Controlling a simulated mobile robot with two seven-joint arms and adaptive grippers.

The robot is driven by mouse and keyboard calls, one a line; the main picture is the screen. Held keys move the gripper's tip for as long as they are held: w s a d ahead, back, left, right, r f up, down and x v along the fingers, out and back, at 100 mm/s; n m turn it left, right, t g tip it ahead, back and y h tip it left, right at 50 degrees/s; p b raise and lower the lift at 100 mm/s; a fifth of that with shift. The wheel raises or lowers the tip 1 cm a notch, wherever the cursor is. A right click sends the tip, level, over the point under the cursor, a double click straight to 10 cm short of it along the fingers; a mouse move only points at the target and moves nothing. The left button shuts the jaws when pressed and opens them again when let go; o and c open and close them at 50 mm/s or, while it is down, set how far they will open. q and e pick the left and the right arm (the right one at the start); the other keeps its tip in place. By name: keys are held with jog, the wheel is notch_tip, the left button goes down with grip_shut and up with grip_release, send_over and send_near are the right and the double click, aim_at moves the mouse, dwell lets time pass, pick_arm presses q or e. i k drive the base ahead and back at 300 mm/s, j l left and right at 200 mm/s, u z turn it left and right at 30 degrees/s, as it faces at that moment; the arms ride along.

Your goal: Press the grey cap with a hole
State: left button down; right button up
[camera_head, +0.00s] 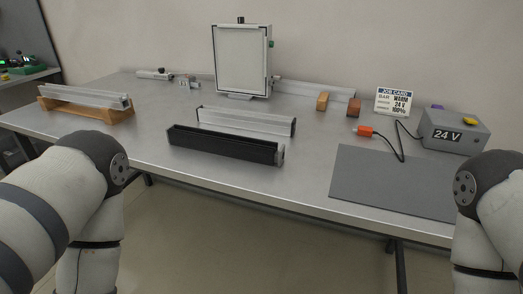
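A long black bar (222,147) lies on the metal table near its front edge. A grey end piece (281,155) sits at its right end; it may be the grey cap, but a hole is too small to make out. A silver bar (245,122) with dark ends lies just behind it. My left and right arms come in at the lower corners and bend down in front of the table. Both grippers are out of view, and neither arm touches anything on the table.
An upright framed panel (240,62) stands at the back. A wooden rack (88,113) holds clear bars at left. At right are a grey mat (390,183), a 24 V box (453,132), an orange-tipped cable (365,131), wooden blocks (353,107) and a job card (393,101). The front-left tabletop is clear.

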aim_at(279, 155)
jog(key=i+j+z, duration=0.1)
jog(key=j, duration=0.25)
jog(key=i+j+z, duration=0.15)
jog(key=j, duration=0.25)
jog(key=i+j+z, duration=0.1)
jog(key=j, duration=0.3)
jog(key=i+j+z, duration=0.15)
jog(key=j, duration=0.2)
jog(key=k, duration=0.05)
